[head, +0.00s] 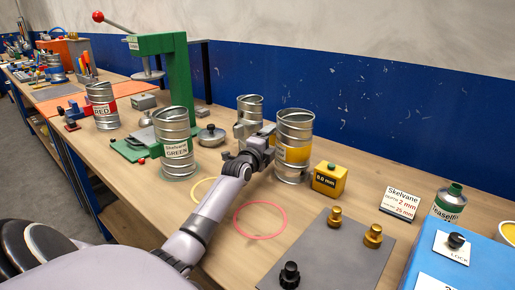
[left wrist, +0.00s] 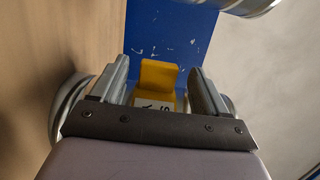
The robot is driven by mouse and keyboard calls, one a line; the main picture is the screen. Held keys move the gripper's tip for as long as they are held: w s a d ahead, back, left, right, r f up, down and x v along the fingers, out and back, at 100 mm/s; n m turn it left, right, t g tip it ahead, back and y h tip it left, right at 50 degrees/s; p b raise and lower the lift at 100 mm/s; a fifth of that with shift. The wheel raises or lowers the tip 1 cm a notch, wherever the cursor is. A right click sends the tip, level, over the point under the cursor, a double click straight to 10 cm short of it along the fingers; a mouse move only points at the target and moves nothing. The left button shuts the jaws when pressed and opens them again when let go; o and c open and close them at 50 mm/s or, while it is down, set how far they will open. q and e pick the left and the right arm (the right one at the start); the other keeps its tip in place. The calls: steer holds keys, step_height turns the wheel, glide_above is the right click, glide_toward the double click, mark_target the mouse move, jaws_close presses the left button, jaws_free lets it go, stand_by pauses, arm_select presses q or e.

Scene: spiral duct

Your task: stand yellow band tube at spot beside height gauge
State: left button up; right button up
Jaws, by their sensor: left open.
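The yellow band tube (head: 294,132) is a ribbed metal can with a yellow band, standing upright on the bench in the head view. My left gripper (head: 258,134) is open at its left side. In the left wrist view a yellow surface (left wrist: 158,74) with a white lettered label shows between the open fingers (left wrist: 162,85). It looks like the tube's band; whether the fingers touch it I cannot tell. My right gripper is out of view.
A pink ring (head: 260,236) and a yellow ring, partly behind my arm, lie on the bench. Green-label (head: 176,125) and red-label (head: 101,97) tubes stand left, another tube (head: 250,103) behind my gripper. A grey plate (head: 325,262) with knobs lies at front right.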

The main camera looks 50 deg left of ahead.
arm_select(q)
steer(key=p+v, duration=0.1)
steer(key=v, duration=0.3)
steer(key=shift+r+p, duration=0.15)
steer(key=shift+p, duration=0.25)
steer(key=v, duration=0.6)
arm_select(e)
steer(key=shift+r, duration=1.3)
arm_select(q)
steer(key=shift+s, duration=0.2)
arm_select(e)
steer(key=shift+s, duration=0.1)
